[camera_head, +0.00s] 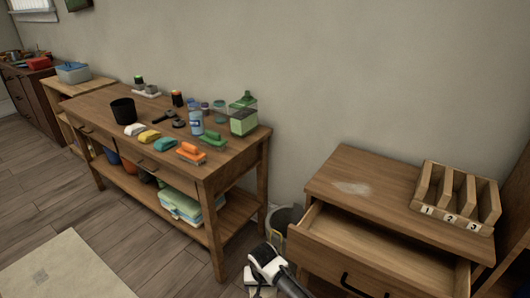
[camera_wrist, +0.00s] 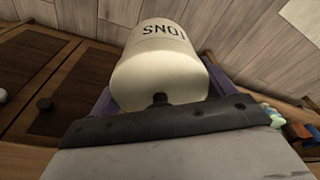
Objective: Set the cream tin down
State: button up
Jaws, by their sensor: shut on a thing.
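The cream tin (camera_wrist: 165,65) fills the middle of the wrist view, with dark letters, partly cut off, on its side. My gripper (camera_wrist: 160,88) is shut on it, with one purplish finger at each side. The tin appears held in the air, with drawer fronts and floor behind it. In the head view, part of my arm shows at the bottom middle, in front of the gap between the workbench and the drawer cabinet. I cannot make out the tin clearly there.
The workbench (camera_head: 92,105) holds a black cup (camera_head: 123,110), brushes, bottles and a green-topped container (camera_head: 244,115). The cabinet (camera_head: 385,200) has an open drawer (camera_head: 370,252), a numbered rack (camera_head: 456,197) and clear top around a pale smudge. A grey bin (camera_head: 284,217) stands between them.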

jog(key=shift+w+a+r, duration=0.15)
jog(key=shift+w+r, duration=0.05)
jog(key=shift+r, duration=0.1)
jog(key=shift+s+d+f, duration=0.1)
jog(key=shift+s+d, duration=0.05)
jog(key=shift+d, duration=0.15)
jog(key=shift+s+d+f, duration=0.25)
jog(key=shift+s+f, duration=0.05)
jog(key=s+f, duration=0.3)
jog(key=f, duration=0.1)
jog(key=shift+s+f, duration=0.35)
jog(key=shift+s, duration=0.05)
jog(key=shift+s+a+f, duration=0.1)
jog(key=shift+s+f, duration=0.05)
jog(key=shift+f, duration=0.1)
jog(key=shift+s, duration=0.1)
